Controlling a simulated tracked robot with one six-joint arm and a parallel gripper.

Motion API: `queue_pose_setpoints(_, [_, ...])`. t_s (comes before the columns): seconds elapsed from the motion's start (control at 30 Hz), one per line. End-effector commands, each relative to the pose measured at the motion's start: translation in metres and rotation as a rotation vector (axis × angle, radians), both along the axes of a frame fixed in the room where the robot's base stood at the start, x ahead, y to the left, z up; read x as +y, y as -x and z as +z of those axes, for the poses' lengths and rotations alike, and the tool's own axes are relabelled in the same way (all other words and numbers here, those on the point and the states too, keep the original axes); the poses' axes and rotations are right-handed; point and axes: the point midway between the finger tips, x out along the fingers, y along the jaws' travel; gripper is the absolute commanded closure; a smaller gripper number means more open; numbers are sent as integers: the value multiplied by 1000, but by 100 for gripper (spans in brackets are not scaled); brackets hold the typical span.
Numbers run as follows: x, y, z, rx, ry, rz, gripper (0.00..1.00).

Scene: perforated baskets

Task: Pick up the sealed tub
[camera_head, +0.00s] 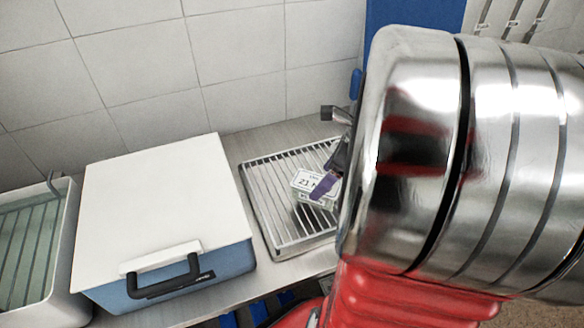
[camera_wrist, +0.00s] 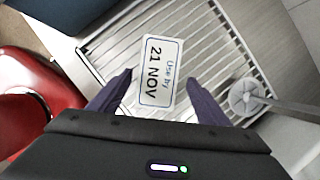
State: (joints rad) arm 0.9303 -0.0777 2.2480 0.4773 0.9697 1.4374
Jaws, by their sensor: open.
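The sealed tub (camera_head: 305,183) is small and pale, with a white label, and sits on a metal wire rack (camera_head: 262,212). In the head view a purple finger overlaps the tub's right side. I cannot tell whether the fingers touch the tub. My arm hides the area to the right of it.
A blue box (camera_head: 221,265) with a white lid and black handle stands left of the rack. A pale basket (camera_head: 62,280) with a greenish inside is at the far left. A tiled wall rises behind. In the wrist view a round metal fitting (camera_wrist: 246,97) is right of the rack.

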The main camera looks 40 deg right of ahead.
Motion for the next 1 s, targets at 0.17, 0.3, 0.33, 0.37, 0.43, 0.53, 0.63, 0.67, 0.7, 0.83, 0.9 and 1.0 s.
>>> queue_pose_setpoints(0.17, [2, -1, -5, 1, -2, 0, 30])
queue_pose_setpoints(0.3, [6, -6, -19, 2, -4, 1, 30])
queue_pose_setpoints(0.33, [8, -7, -23, 3, -3, 1, 30])
queue_pose_setpoints(0.37, [9, -9, -27, 3, -3, 1, 30])
queue_pose_setpoints(0.43, [10, -12, -36, 2, -4, 0, 30])
queue_pose_setpoints(0.53, [12, -15, -44, 1, -2, 0, 30])
queue_pose_setpoints(0.63, [12, -16, -48, 1, -1, -1, 30])
queue_pose_setpoints(0.67, [12, -16, -48, 1, -1, -1, 30])
queue_pose_setpoints(0.7, [12, -16, -48, 1, -1, -1, 30])
queue_pose_setpoints(0.83, [12, -16, -48, 0, 0, -1, 30])
queue_pose_setpoints(0.9, [12, -16, -48, 0, 0, -1, 30])
queue_pose_setpoints(1.0, [12, -16, -48, 0, -1, -2, 30])
